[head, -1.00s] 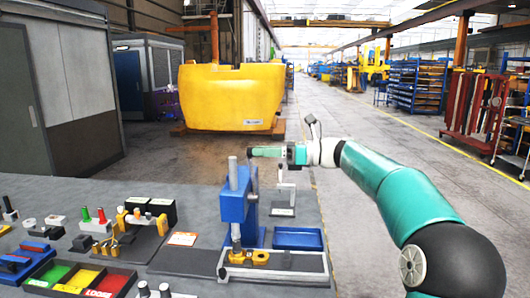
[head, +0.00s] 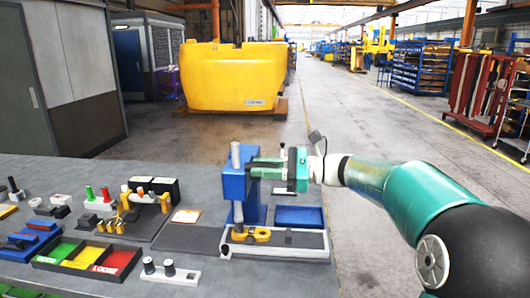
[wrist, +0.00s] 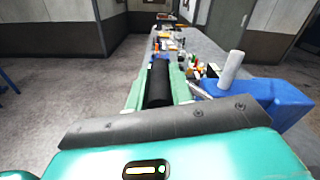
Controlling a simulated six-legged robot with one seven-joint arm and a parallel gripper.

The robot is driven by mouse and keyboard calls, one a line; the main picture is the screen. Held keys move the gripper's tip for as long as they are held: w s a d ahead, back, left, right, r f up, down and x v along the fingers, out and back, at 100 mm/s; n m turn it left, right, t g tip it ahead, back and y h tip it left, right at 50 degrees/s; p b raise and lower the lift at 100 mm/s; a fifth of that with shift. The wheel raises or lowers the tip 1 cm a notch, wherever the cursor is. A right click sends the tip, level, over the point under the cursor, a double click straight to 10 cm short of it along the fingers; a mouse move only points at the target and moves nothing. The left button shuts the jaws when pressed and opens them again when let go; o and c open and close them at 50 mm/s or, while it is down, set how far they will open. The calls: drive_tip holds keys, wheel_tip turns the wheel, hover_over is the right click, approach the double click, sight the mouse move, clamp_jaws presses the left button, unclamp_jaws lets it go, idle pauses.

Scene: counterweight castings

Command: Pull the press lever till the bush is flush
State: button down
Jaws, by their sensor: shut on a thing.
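The blue press (head: 232,187) stands on the bench with a grey ram post (head: 236,157) rising from its top. A yellow part (head: 262,234) lies on the press base below; the bush is too small to make out there. My gripper (head: 262,169) is beside the right side of the press head, reaching in from the right. In the wrist view its green fingers are shut on a black cylindrical grip (wrist: 158,84), the lever's handle. The press (wrist: 285,101) and its pale post (wrist: 231,68) show to the right there. The rest of the lever is mostly hidden.
A blue tray (head: 299,216) lies right of the press. A red, yellow and green sorting tray (head: 85,257), a tool stand (head: 147,196) and a grey block with two pegs (head: 170,271) are to the left. A large yellow casting (head: 235,75) stands beyond the bench.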

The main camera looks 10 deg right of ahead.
drive_tip(key=shift+s+a+f, duration=0.1)
drive_tip(key=shift+s+f, duration=0.2)
drive_tip(key=shift+f, duration=0.35)
drive_tip(key=shift+s+f, duration=0.25)
drive_tip(key=shift+f, duration=0.35)
drive_tip(key=c, duration=1.3)
unclamp_jaws()
drive_tip(key=shift+s+r, duration=0.15)
drive_tip(key=shift+s, duration=0.05)
drive_tip(key=shift+o, duration=0.2)
drive_tip(key=shift+w, duration=0.15)
drive_tip(key=shift+r, duration=0.1)
drive_tip(key=v, duration=1.3)
drive_tip(key=shift+d, duration=0.4)
